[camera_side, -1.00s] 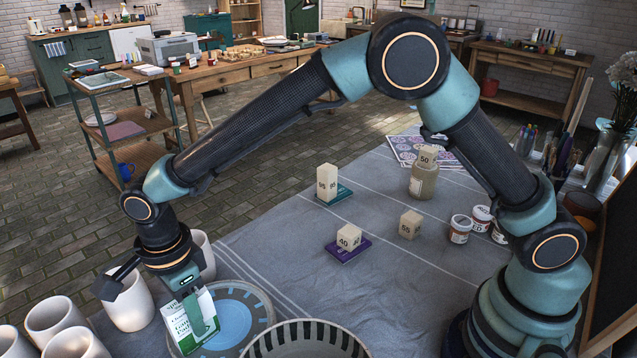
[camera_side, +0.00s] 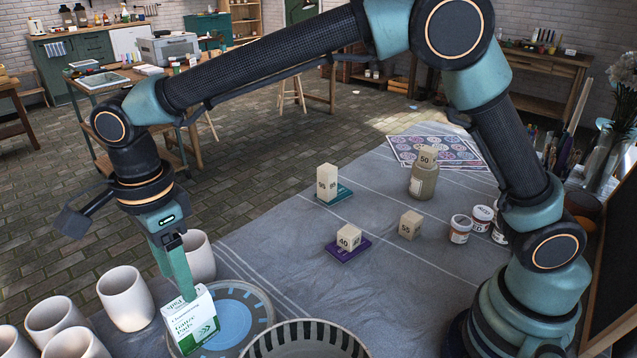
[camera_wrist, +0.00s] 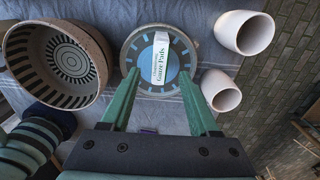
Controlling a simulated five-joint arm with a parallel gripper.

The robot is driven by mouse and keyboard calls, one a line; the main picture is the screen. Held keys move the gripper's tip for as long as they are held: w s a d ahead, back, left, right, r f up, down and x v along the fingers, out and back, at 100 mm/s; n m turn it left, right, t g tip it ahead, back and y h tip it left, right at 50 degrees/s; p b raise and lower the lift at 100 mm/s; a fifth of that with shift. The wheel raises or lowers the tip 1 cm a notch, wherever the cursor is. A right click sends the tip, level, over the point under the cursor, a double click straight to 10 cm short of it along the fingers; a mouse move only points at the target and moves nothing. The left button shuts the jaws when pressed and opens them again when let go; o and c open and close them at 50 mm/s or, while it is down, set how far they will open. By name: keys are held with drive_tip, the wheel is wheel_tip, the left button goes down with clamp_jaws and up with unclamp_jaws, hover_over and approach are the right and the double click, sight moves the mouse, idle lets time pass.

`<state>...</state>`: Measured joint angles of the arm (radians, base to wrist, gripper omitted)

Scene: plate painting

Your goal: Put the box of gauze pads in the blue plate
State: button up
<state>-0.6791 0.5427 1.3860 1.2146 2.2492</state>
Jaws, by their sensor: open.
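The box of gauze pads (camera_side: 192,321), white and green, stands on the blue plate (camera_side: 258,303), toward the plate's left side in the side view. The wrist view shows the box (camera_wrist: 160,62) from above, inside the rim of the plate (camera_wrist: 129,55). My gripper (camera_side: 185,292) is over the box, with its green fingers pointing down at the box's top edge. In the wrist view my gripper (camera_wrist: 163,100) is open, its fingers spread to either side with clear gaps to the box.
A striped bowl (camera_side: 304,340) stands right beside the plate. White cups (camera_side: 126,298) stand to the left. Numbered blocks (camera_side: 410,225), a jar (camera_side: 423,182) and small paint pots (camera_side: 461,229) are farther right. The cloth between plate and blocks is clear.

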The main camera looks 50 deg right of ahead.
wheel_tip(320, 180, up, 3)
drive_tip(key=shift+f, duration=0.1)
drive_tip(key=d+r+n+t+y, duration=0.1)
drive_tip(key=d+r+n, duration=0.25)
drive_tip(key=d, duration=0.45)
drive_tip(key=d+r+n+t, duration=0.1)
drive_tip(key=d+r+n, duration=0.25)
drive_tip(key=d, duration=0.45)
drive_tip(key=s+d+f+n+t, duration=0.1)
drive_tip(key=s+d+n, duration=0.3)
drive_tip(key=d, duration=0.3)
drive_tip(key=s+d+f+n+t+h, duration=0.1)
drive_tip(key=s+d+n+t, duration=0.1)
drive_tip(key=s+d+n, duration=0.3)
drive_tip(key=shift+d+f+n+t, duration=0.2)
drive_tip(key=shift+d+n+t, duration=0.1)
drive_tip(key=shift+d+n, duration=0.85)
